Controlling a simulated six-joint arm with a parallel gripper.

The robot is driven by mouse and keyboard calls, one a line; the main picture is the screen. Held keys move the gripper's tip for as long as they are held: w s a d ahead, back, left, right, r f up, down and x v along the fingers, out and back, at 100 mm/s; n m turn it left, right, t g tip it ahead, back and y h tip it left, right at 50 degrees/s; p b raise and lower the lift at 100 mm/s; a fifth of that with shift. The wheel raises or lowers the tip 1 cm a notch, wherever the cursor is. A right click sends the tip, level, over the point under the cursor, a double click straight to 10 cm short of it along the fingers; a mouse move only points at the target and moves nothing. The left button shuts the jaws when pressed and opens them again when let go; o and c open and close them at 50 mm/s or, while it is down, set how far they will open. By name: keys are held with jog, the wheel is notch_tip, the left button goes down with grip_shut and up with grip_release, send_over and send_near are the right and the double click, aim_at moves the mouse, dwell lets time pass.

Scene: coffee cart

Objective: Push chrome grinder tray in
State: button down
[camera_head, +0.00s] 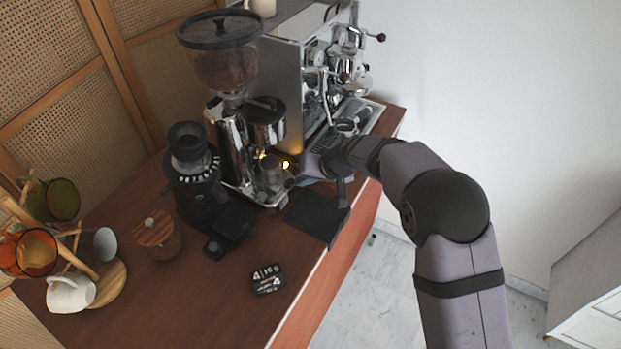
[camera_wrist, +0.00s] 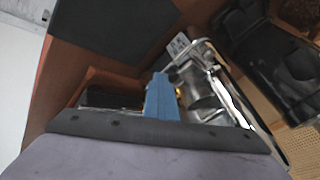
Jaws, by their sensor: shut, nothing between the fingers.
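The chrome grinder (camera_head: 232,140), with a bean hopper on top, stands on the wooden counter beside the espresso machine. Its tray is low at the front of its base (camera_head: 268,199); how far out it sits is hard to tell. My gripper (camera_head: 300,168) is low between the grinder and the espresso machine, just right of the grinder's base. In the wrist view its blue fingers (camera_wrist: 161,98) are together with nothing between them, and the shiny grinder body (camera_wrist: 203,92) is close beside them. Whether they touch the tray cannot be told.
The espresso machine (camera_head: 278,85) stands close behind my gripper. A black mat (camera_head: 314,218) lies at the counter's front edge. A black grinder (camera_head: 193,178) stands to the left. A small black box (camera_head: 268,279) lies nearer, with bare counter around it.

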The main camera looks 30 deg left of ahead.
jog(key=shift+a+r, duration=0.1)
jog(key=shift+w+b, duration=0.15)
jog(key=shift+b, duration=0.2)
jog(key=d+b, duration=0.1)
jog(key=w+d, duration=0.1)
jog(key=d+b, duration=0.1)
jog(key=shift+w+d+f+b, duration=0.25)
jog(key=shift+f+b, duration=0.05)
jog(key=shift+b, duration=0.05)
jog(key=b+v, duration=0.3)
jog(key=v, duration=0.7)
jog(key=shift+d+r, duration=0.2)
